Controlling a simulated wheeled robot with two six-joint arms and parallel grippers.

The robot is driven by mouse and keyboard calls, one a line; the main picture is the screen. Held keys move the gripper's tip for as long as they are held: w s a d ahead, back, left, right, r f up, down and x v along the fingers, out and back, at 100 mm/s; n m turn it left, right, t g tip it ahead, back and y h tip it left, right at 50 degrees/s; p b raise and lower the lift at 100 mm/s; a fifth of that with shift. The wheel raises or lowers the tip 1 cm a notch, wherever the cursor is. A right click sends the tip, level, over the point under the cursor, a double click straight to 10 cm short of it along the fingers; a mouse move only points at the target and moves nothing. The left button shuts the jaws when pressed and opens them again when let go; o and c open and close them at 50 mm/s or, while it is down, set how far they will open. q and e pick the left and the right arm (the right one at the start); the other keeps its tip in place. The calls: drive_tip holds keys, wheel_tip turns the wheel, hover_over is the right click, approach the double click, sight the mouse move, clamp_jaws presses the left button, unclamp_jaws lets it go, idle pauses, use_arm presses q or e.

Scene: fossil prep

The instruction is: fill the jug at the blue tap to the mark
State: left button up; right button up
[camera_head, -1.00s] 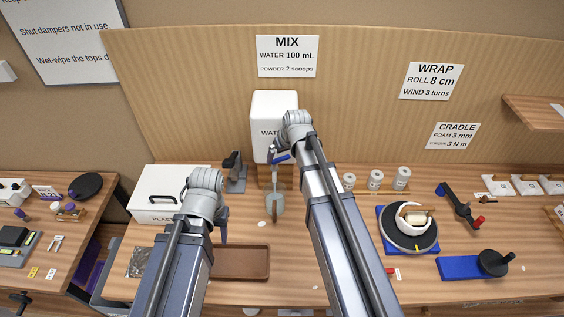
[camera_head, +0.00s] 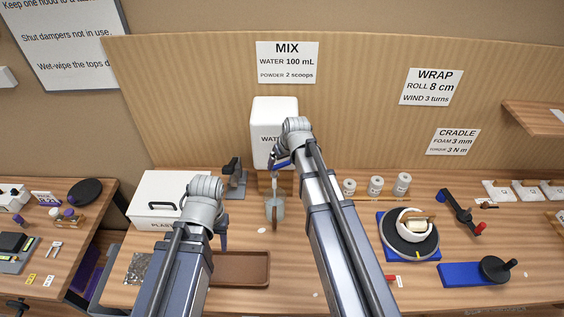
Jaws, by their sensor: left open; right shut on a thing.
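The white water tank (camera_head: 273,117) stands on a wooden stand at the back, and its blue tap (camera_head: 282,163) is at its front, partly hidden by my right arm. The clear jug (camera_head: 269,209) stands upright on the table below the tap, its brown handle toward me. A thin pale column shows between tap and jug; I cannot tell if it is running water. The jug's mark and water level are too small to read. My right gripper (camera_head: 276,160) is at the tap, shut on its blue lever. My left gripper (camera_head: 222,240) is open and empty, over the brown tray's left end.
The brown tray (camera_head: 245,284) lies in front of the jug. The white plaster box (camera_head: 153,201) and a dark-handled device (camera_head: 235,178) stand to the left. The table around the jug is mostly clear.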

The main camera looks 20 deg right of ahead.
drive_tip(key=m, duration=0.2)
drive_tip(key=m+h, duration=0.1)
drive_tip(key=s+m+h, duration=0.1)
drive_tip(key=m, duration=0.1)
drive_tip(key=shift+s+a+m, duration=0.1)
drive_tip(key=shift+a+m, duration=0.2)
drive_tip(key=o, duration=1.1)
drive_tip(key=shift+c, duration=0.2)
drive_tip(key=p+v, duration=0.7)
drive_tip(key=shift+r, duration=0.4)
